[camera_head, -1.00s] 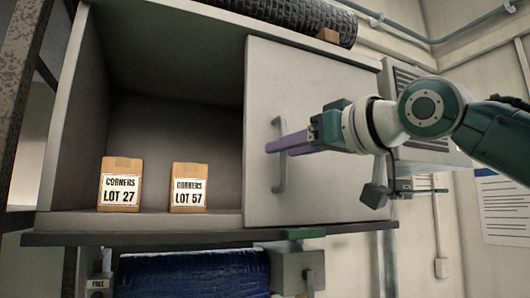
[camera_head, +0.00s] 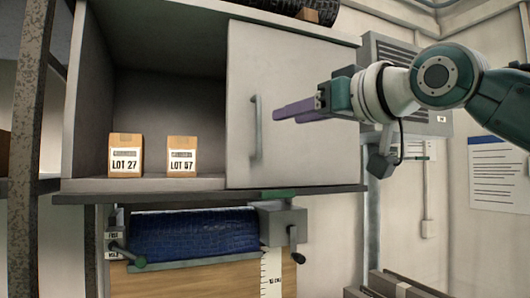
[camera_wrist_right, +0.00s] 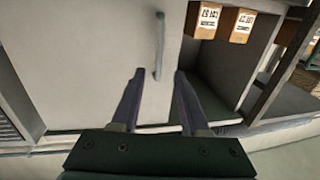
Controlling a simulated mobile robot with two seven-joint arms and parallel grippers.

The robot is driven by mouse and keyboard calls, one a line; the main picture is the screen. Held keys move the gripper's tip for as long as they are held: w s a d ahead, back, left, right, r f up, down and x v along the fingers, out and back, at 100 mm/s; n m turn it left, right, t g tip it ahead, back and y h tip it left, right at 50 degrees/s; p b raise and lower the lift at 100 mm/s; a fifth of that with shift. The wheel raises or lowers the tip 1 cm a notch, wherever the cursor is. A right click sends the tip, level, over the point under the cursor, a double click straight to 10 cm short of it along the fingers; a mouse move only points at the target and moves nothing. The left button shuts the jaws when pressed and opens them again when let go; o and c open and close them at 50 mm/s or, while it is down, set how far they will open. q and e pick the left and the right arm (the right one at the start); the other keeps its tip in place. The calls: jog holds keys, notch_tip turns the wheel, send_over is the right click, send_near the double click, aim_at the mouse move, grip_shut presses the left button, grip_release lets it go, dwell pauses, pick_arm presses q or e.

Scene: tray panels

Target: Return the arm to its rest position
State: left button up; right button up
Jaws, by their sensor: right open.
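My right gripper (camera_head: 296,111) has purple fingers and is open and empty. In the head view it is in front of the cabinet's sliding door, to the right of the vertical door handle (camera_head: 257,127) and apart from it. In the right wrist view the two fingers of the gripper (camera_wrist_right: 156,75) stand apart, with the handle (camera_wrist_right: 159,46) beyond their tips. The grey door (camera_head: 300,95) covers the right part of the cabinet, and the left part is open. My left gripper is not in view.
Two boxes, LOT 27 (camera_head: 125,155) and LOT 57 (camera_head: 182,156), stand in the open left part of the cabinet. Below hang a blue roll (camera_head: 190,234) and a crank (camera_head: 293,250). A grey vented unit (camera_head: 425,115) is on the wall behind my right arm.

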jog(key=s+f+g+h+p, duration=0.1)
jog(key=s+f+g, duration=0.1)
jog(key=s+f, duration=0.45)
jog(key=s+f+m+g+h+p, duration=0.1)
jog(key=s+f+g+h+p, duration=0.15)
jog(key=f, duration=0.65)
jog(key=s+f+g+p, duration=0.1)
jog(key=s+f+g, duration=0.1)
jog(key=s+f, duration=0.45)
jog(key=s+d+f+m+g+h+p, duration=0.1)
jog(key=s+d+f, duration=0.3)
jog(key=s, duration=0.7)
jog(key=s+d+f+m+g+h+p, duration=0.1)
jog(key=s+d+f+g+h, duration=0.3)
jog(key=s, duration=0.7)
notch_tip(320, 180, down, 2)
jog(key=shift+d+f+m+g+p, duration=0.1)
jog(key=shift+d+m+g+p, duration=0.3)
jog(key=shift+d, duration=0.2)
dwell(0.4)
